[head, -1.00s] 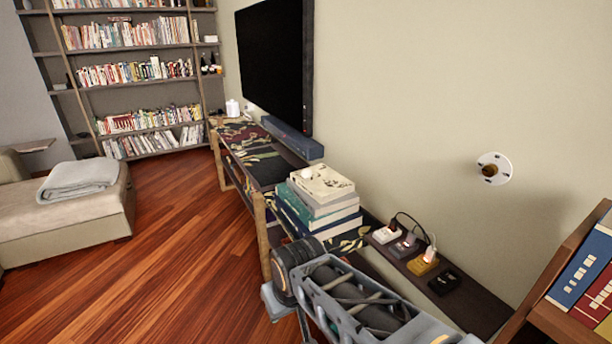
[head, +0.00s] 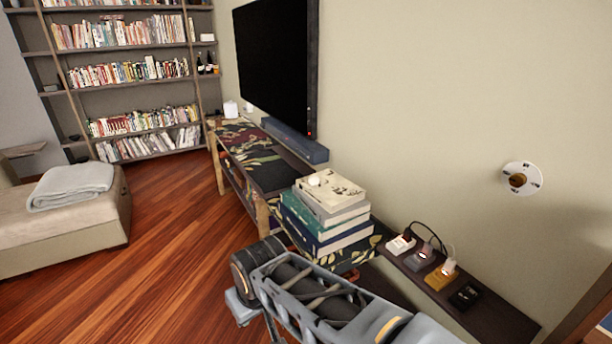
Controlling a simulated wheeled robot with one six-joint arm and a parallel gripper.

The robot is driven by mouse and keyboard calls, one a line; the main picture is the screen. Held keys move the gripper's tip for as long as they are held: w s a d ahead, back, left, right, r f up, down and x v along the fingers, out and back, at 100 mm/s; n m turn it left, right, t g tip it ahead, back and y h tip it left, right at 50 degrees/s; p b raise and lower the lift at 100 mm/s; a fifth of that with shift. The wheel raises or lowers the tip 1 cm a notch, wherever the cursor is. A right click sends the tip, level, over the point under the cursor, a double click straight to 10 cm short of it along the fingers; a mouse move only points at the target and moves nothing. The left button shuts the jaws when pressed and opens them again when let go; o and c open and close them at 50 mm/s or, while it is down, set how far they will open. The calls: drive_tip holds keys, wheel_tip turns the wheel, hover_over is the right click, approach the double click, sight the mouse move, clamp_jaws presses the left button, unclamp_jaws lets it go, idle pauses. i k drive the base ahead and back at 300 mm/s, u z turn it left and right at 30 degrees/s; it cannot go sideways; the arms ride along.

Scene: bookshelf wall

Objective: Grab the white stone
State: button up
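A small, round white object, which looks like the white stone (head: 314,181), lies on top of a stack of books (head: 325,215). The stack stands on the long, low console (head: 245,160) along the wall. Part of my arm reaches in from the bottom of the head view, in front of and below the stack. My gripper itself does not show, so its opening cannot be seen.
A wall-mounted TV (head: 277,65) and a soundbar (head: 295,142) are behind the console. Chargers with cables (head: 422,252) lie to the right of the books. The wooden floor (head: 150,255) at left is clear up to the couch (head: 65,225).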

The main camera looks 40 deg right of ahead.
sight(315, 180)
drive_tip(key=u, duration=0.05)
drive_tip(key=i, duration=3.45)
drive_tip(key=z, duration=3.1)
